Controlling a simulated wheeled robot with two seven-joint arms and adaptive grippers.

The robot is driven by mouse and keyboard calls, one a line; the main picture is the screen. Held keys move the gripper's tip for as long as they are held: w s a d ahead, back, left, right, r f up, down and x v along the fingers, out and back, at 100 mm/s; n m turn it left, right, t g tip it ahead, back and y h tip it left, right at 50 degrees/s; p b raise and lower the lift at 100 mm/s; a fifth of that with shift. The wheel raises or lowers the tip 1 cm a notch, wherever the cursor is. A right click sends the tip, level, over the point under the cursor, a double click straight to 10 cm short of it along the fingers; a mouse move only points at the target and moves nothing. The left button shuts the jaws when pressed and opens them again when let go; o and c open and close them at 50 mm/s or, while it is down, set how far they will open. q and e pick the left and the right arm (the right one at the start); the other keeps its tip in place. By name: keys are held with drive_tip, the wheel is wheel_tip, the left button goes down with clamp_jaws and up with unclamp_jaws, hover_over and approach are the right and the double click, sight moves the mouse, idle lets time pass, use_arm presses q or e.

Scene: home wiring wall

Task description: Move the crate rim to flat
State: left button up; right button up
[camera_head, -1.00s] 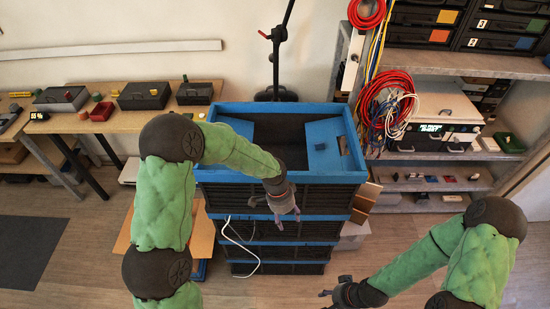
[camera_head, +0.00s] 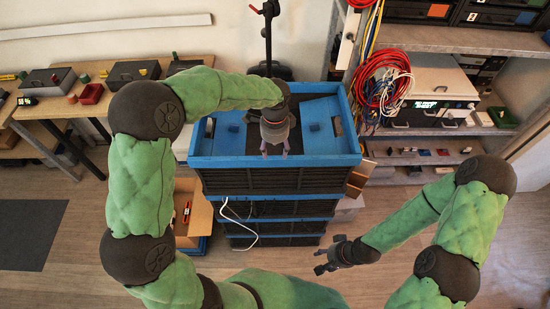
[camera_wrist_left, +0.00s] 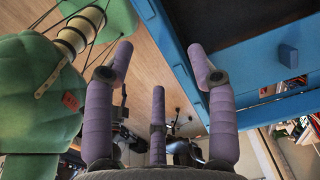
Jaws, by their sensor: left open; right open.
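The top crate (camera_head: 275,182) of a stack is dark with a blue rim (camera_head: 335,160). Blue panels lie at its left (camera_head: 221,138) and right (camera_head: 318,126) inside; the right one has a small knob. I cannot tell whether the rim is fully flat. My left gripper (camera_head: 275,152) is open above the near rim, fingers pointing down toward it. In the left wrist view its spread fingers (camera_wrist_left: 160,60) are empty, and the blue rim (camera_wrist_left: 178,50) passes beside the right finger; contact is unclear. My right gripper (camera_head: 323,260) is open and empty, low right of the stack.
More blue-edged crates stand below (camera_head: 285,208), with a white cable (camera_head: 240,222) on their front. A cardboard box (camera_head: 195,215) is left of the stack. Shelves with red and white cables (camera_head: 385,85) stand at right. A bench with bins (camera_head: 110,85) is at left.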

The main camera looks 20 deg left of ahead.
sight(275, 159)
use_arm(q)
wheel_tip(275, 159, down, 6)
drive_tip(key=shift+w+f, duration=0.1)
drive_tip(key=shift+f, duration=0.15)
clamp_jaws()
